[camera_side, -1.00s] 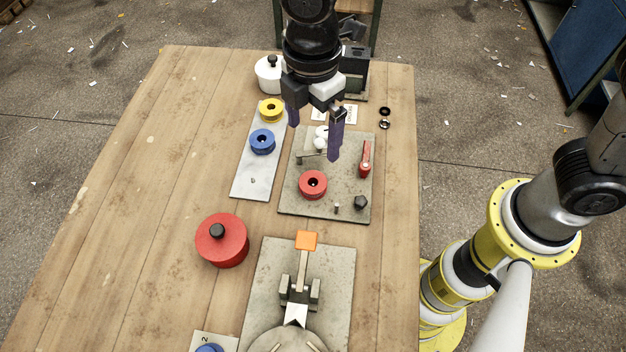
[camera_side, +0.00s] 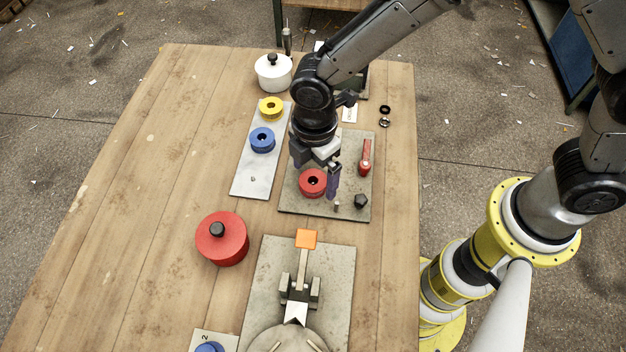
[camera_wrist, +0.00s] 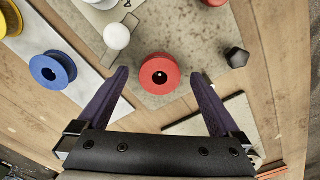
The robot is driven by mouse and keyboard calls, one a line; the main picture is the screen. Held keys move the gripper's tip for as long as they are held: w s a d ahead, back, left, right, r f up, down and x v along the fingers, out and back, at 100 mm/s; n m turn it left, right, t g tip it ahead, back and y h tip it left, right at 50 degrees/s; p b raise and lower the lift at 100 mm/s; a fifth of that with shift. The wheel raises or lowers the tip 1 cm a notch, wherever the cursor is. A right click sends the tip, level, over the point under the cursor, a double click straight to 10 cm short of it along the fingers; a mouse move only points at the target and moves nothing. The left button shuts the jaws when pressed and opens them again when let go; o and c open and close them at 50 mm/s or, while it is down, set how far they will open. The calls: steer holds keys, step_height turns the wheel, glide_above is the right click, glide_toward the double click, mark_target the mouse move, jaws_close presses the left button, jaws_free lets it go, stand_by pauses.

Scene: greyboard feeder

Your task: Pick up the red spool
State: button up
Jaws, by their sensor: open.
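The red spool (camera_side: 313,183) lies flat on the square grey board (camera_side: 352,209), its round hole facing up. It also shows in the wrist view (camera_wrist: 160,72), centred just beyond the fingertips. My gripper (camera_side: 314,184) is open, with one purple finger in front of the spool's right side in the side view; the other finger is mostly hidden there. In the wrist view my gripper (camera_wrist: 160,75) has its two purple fingers spread wide, left and right of the spool. Nothing is between them in its grip.
Blue (camera_side: 262,140) and yellow (camera_side: 271,109) spools sit on a pale strip to the left. A red lever (camera_side: 365,157) and a dark knob (camera_side: 361,201) stand on the board. A red lidded pot (camera_side: 222,242), white pot (camera_side: 273,75) and orange-tipped clamp (camera_side: 306,239) are nearby. Bare wood lies left.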

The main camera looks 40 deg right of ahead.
steer(key=shift+f, duration=0.35)
steer(key=shift+c, duration=0.3)
steer(key=c, duration=1.3)
steer(key=shift+c, duration=0.2)
steer(key=shift+r, duration=0.1)
